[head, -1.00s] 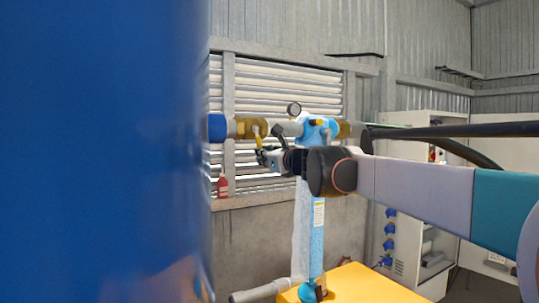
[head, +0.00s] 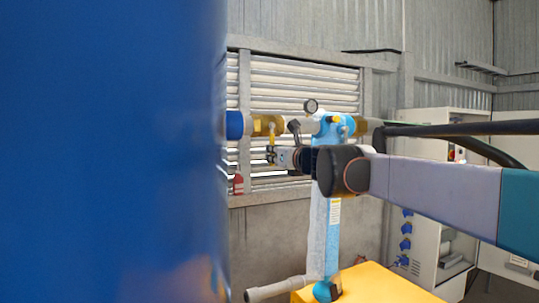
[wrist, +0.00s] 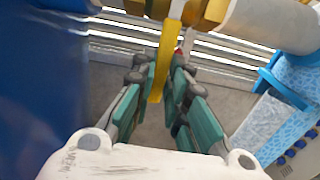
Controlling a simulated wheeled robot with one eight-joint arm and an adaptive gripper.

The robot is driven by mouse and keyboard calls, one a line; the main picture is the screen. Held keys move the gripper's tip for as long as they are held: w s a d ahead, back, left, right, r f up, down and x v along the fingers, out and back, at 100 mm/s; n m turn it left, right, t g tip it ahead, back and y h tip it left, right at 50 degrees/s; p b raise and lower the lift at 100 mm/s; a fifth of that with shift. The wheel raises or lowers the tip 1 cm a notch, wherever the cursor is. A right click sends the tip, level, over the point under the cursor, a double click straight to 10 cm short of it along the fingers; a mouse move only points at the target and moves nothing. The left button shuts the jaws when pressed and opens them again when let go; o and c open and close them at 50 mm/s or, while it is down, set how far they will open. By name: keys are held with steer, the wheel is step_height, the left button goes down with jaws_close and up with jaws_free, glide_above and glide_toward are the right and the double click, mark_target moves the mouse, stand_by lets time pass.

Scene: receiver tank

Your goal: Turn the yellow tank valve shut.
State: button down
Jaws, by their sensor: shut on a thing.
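The yellow valve (head: 266,125) sits on the horizontal pipe just right of the blue tank (head: 110,150). Its yellow lever (wrist: 170,62) hangs down from the brass-coloured body in the wrist view. My gripper (head: 272,155) is at the lower part of the lever. In the wrist view my gripper (wrist: 167,72) has its teal and grey fingers on either side of the lever and shut on it. The lever's lower end shows between the fingers. In the head view the fingers partly hide the lever.
A light-blue filter column (head: 327,215) stands right of the valve, with a pressure gauge (head: 311,106) above the pipe. A yellow block (head: 365,285) lies below. The blue tank fills the left. A white cabinet (head: 430,240) stands at the right.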

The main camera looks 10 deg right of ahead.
steer(key=c, duration=1.6)
jaws_free()
steer(key=shift+s, duration=0.1)
steer(key=v, duration=1.2)
